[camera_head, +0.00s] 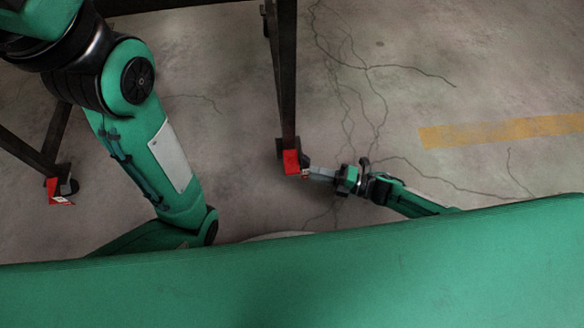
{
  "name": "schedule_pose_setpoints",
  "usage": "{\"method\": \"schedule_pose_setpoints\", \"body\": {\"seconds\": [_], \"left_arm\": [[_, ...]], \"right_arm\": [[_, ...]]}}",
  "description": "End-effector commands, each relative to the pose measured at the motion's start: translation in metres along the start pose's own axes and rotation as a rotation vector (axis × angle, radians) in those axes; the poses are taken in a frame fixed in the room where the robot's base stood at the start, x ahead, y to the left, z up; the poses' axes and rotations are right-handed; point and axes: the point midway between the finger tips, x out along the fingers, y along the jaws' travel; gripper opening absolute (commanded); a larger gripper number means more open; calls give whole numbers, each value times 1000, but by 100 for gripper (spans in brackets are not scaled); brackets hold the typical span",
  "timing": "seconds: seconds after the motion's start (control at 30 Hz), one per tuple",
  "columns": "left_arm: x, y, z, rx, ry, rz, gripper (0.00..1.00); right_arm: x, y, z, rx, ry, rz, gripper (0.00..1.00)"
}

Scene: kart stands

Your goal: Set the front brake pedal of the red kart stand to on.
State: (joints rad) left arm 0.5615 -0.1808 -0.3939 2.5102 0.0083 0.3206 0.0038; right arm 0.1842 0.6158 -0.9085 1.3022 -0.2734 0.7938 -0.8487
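The kart stand is a dark metal frame, and its post (286,75) comes down to the floor in the upper middle of the head view. A red brake pedal (291,160) sits at the foot of this post. My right gripper (310,172) reaches in from the right, low over the floor, with its fingertips at the right edge of this pedal. It is too small to tell whether they touch, or whether the fingers are open. A second red pedal (60,191) is at the foot of the left post. My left gripper is out of view.
My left arm fills the upper left, between the two posts. My green body covers the bottom of the view. The concrete floor (450,75) on the right is clear, with cracks and a yellow painted stripe (500,131).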

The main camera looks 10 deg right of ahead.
Motion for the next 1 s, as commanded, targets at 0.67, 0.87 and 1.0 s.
{"method": "schedule_pose_setpoints", "body": {"seconds": [0.67,0.87,1.0], "left_arm": [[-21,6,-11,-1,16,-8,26],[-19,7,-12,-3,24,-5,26],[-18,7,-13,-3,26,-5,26]], "right_arm": [[81,0,0,0,0,0,26],[81,0,0,0,0,0,18],[80,0,0,0,0,0,0]]}}
